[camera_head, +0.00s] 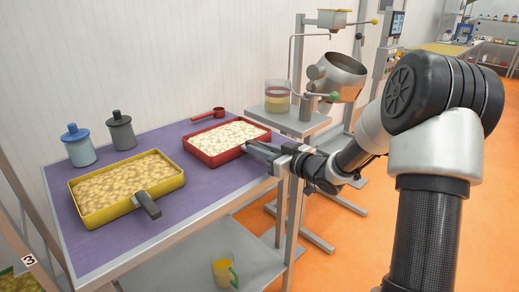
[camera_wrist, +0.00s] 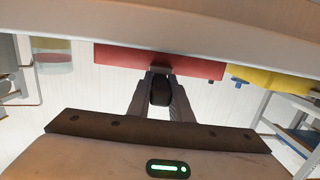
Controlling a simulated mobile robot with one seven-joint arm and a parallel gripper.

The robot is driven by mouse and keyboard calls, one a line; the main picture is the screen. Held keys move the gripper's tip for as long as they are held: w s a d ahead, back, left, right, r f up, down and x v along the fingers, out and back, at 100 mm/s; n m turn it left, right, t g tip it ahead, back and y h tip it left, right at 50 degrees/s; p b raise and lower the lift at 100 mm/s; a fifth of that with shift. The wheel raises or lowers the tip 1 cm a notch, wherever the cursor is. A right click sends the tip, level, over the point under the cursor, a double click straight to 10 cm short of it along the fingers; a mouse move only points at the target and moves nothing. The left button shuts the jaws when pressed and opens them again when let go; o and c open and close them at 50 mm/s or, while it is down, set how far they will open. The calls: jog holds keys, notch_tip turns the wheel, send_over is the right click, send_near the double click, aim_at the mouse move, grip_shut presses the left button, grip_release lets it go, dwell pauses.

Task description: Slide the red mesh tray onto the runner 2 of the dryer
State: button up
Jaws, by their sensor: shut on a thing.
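The red mesh tray (camera_head: 219,157), filled with pale pieces, lies flat on the purple table top (camera_head: 215,185). Its red side also shows in the wrist view (camera_wrist: 120,60). My gripper (camera_head: 262,150) is at the tray's right end. In the wrist view its fingers (camera_wrist: 160,92) are shut on the tray's dark handle (camera_wrist: 160,88). At the lower left edge, part of a metal rack carries a label "3" (camera_head: 29,260); this may be the dryer. Runner 2 cannot be made out.
A yellow tray (camera_head: 88,212) of tan pieces, with a dark handle, lies left of the red one. A coating pan (camera_head: 340,78) stands at the back right.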

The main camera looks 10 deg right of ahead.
jog(key=shift+o, duration=0.8)
grip_shut()
jog(key=shift+r+p, duration=0.65)
jog(key=shift+r, duration=0.1)
jog(key=f+p+v, duration=0.3)
jog(key=p+v, duration=0.1)
jog(key=v, duration=2.1)
jog(key=shift+p, duration=0.4)
jog(key=shift+s, duration=0.1)
